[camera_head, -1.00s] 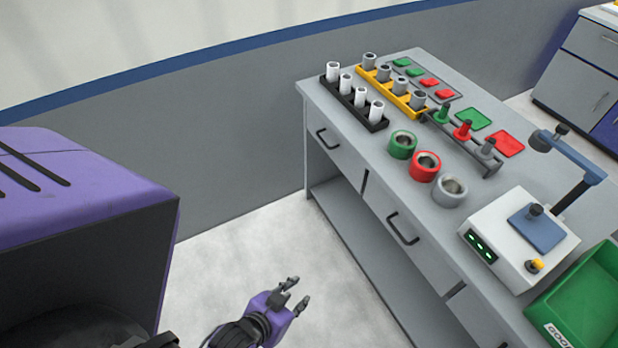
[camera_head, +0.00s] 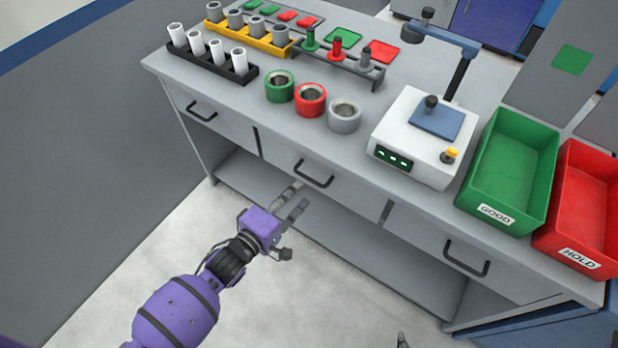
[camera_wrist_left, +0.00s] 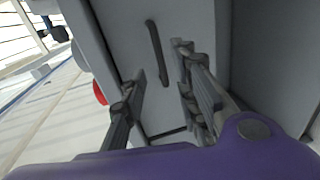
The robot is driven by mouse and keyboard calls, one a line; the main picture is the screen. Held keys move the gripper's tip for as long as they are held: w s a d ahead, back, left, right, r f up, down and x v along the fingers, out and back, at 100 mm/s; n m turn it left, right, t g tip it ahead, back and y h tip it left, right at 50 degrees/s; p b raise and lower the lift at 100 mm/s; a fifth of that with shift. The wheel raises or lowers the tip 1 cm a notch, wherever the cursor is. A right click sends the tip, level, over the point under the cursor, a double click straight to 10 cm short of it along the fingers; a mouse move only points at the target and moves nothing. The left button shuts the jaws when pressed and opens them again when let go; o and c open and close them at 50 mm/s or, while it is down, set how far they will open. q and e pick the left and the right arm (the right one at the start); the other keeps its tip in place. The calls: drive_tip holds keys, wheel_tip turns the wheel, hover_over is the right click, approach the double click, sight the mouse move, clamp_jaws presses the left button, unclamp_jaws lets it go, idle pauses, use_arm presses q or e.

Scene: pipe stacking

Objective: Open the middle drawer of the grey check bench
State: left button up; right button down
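The grey check bench (camera_head: 160,62) has a row of drawers under its top. The middle drawer (camera_head: 345,196) looks shut, its front in line with its neighbours. Its dark bar handle (camera_head: 314,174) sits on that front. My left gripper (camera_head: 294,200) is open and empty, just in front of and below this handle. In the left wrist view the handle (camera_wrist_left: 157,53) lies ahead, between the lines of the two spread fingers (camera_wrist_left: 160,95), and I see no contact. A small dark tip (camera_head: 402,341) at the bottom edge may be my right gripper; the rest is out of frame.
The left drawer handle (camera_head: 202,111) and right drawer handle (camera_head: 466,258) flank the middle one. An open lower shelf (camera_head: 335,232) lies below. Collars, pipe racks, a white device (camera_head: 400,118), a green bin (camera_head: 510,170) and a red bin (camera_head: 585,205) stand on top.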

sight(309, 179)
use_arm(q)
drive_tip(key=x, duration=0.7)
drive_tip(key=shift+w+d, duration=0.2)
drive_tip(key=shift+w, duration=0.1)
drive_tip(key=shift+c, duration=0.4)
clamp_jaws()
